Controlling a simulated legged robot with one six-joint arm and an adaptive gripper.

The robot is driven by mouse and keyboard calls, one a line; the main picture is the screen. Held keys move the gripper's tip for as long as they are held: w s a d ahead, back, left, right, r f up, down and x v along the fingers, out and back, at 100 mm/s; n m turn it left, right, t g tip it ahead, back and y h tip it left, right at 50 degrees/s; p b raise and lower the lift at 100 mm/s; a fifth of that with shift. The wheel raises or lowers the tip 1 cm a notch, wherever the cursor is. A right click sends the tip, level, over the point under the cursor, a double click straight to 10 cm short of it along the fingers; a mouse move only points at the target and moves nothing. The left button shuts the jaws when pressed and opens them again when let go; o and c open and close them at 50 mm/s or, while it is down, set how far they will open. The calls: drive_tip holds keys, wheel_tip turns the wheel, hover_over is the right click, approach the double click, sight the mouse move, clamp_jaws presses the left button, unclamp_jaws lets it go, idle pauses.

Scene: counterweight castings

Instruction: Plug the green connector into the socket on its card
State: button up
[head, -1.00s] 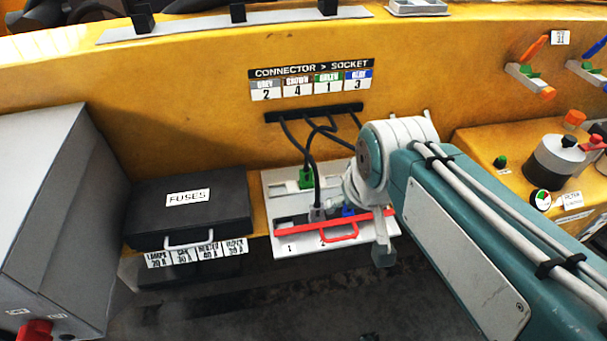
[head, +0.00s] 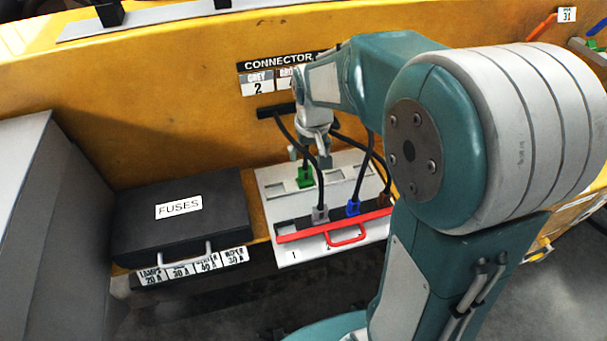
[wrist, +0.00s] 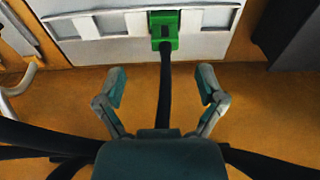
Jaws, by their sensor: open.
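The green connector (head: 305,178) sits in the back strip of the white board (head: 275,185), with a black cable rising from it. It also shows at the top of the wrist view (wrist: 164,30). My gripper (wrist: 162,88) is open, its two fingers either side of the cable, short of the connector body. In the head view my gripper (head: 308,152) is just behind the green connector.
Grey (head: 320,215), blue (head: 352,208) and brown (head: 384,200) connectors stand in the front row. A red bar (head: 300,231) with a handle (head: 346,237) runs before them. Black cables cross the space around my gripper. A black fuse box (head: 180,212) is at left.

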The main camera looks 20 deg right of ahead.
sight(305, 169)
drive_tip(key=f, duration=0.2)
drive_tip(key=w+f, duration=0.1)
drive_tip(key=f, duration=0.4)
drive_tip(key=shift+w+a+f, duration=0.1)
drive_tip(key=shift+w+a, duration=0.05)
drive_tip(key=shift+a, duration=0.2)
clamp_jaws()
